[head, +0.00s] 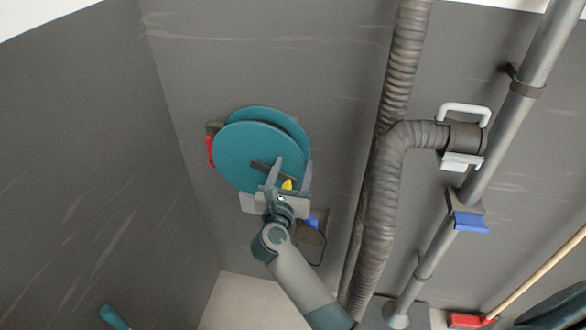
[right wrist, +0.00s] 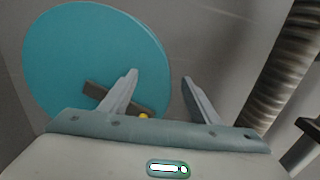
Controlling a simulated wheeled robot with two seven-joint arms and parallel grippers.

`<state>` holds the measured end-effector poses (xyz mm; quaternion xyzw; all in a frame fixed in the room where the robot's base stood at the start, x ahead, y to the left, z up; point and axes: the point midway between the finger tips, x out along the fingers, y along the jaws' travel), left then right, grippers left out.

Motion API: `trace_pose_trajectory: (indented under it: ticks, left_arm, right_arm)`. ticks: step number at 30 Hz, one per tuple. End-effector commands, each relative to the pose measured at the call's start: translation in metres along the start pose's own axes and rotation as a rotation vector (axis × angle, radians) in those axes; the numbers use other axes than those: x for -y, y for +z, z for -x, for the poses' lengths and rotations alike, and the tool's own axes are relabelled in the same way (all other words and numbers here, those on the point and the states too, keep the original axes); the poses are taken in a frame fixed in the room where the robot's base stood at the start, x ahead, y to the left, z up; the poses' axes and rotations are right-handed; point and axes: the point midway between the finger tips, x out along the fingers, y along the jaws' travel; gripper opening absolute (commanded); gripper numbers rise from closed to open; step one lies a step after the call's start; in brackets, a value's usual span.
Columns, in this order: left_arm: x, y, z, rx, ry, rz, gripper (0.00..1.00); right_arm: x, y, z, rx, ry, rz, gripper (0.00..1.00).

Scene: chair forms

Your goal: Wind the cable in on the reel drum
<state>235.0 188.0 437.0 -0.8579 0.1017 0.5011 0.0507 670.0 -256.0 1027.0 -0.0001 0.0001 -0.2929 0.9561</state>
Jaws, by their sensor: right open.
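The reel drum (head: 245,150) is a teal pair of discs on the grey wall. Its near disc (right wrist: 80,55) fills the upper left of the right wrist view. A dark crank bar (right wrist: 97,91) lies across the disc's face, with a yellow knob (right wrist: 143,116) at its lower right end. My right gripper (head: 291,167) is open in front of the disc's lower right part. Its fingers (right wrist: 160,77) are apart with nothing visibly between them. The left finger overlaps the bar in the wrist view; contact cannot be told. The wound cable is not clearly visible. My left gripper is not in view.
A red handle (head: 210,151) sits at the reel's left side. A blue part (head: 311,221) is below my gripper. A ribbed hose (head: 383,205) and a grey pipe (head: 508,118) stand to the right. A white-handled fitting (head: 464,137) joins the hose's branch. A red broom head (head: 469,321) lies lower right.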

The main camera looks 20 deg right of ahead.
Motion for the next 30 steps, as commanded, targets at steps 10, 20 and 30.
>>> trace_pose_trajectory:
  ticks: [10,20,30]
  left_arm:
    - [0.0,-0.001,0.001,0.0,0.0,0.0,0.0]
    - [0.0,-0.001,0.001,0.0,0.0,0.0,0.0]
    - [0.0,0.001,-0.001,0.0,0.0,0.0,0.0]
  right_arm:
    - [-0.001,-0.001,0.016,-0.002,0.001,-0.002,0.56]
    - [0.0,0.0,0.048,-0.001,0.001,-0.001,0.56]
    - [0.0,-0.001,0.082,-0.001,0.001,-0.001,0.56]
